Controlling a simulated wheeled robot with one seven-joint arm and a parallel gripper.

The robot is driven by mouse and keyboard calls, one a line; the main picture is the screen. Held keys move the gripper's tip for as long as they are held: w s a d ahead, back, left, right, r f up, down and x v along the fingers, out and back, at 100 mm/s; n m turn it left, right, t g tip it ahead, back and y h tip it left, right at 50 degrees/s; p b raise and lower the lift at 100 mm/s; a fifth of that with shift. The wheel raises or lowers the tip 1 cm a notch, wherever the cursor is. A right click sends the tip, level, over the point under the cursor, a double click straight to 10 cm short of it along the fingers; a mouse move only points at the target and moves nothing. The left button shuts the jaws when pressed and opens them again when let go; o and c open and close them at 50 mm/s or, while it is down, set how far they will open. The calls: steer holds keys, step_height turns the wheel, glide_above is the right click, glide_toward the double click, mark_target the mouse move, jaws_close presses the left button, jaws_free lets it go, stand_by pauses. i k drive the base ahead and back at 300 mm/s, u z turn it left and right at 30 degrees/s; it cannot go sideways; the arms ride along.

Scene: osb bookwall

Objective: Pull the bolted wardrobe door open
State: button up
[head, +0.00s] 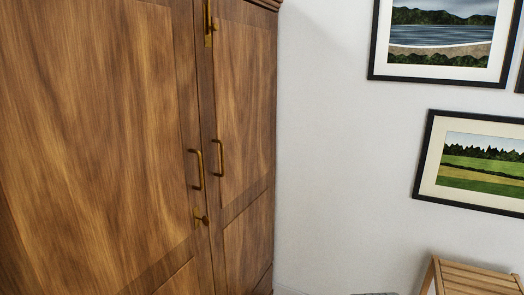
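The wooden wardrobe fills the left half of the head view, with a wide left door (95,130) and a narrower right door (245,115). Both doors look shut, with a thin seam between them. A brass bar handle (201,170) is on the left door, and a second brass handle (220,158) is on the right door. A brass bolt (208,25) runs vertically near the top of the seam; its upper end is cut off by the frame. A small brass fitting (201,217) sits below the left handle. My gripper is not in view.
A white wall (335,170) stands right of the wardrobe, with framed landscape pictures (445,40) (475,165). A slatted wooden stool or small table (475,280) is at the lower right. A small grey shape at the bottom edge is too cut off to tell.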

mark_target(237, 64)
steer(key=z, duration=0.65)
steer(key=i, duration=0.95)
steer(key=u, duration=2.75)
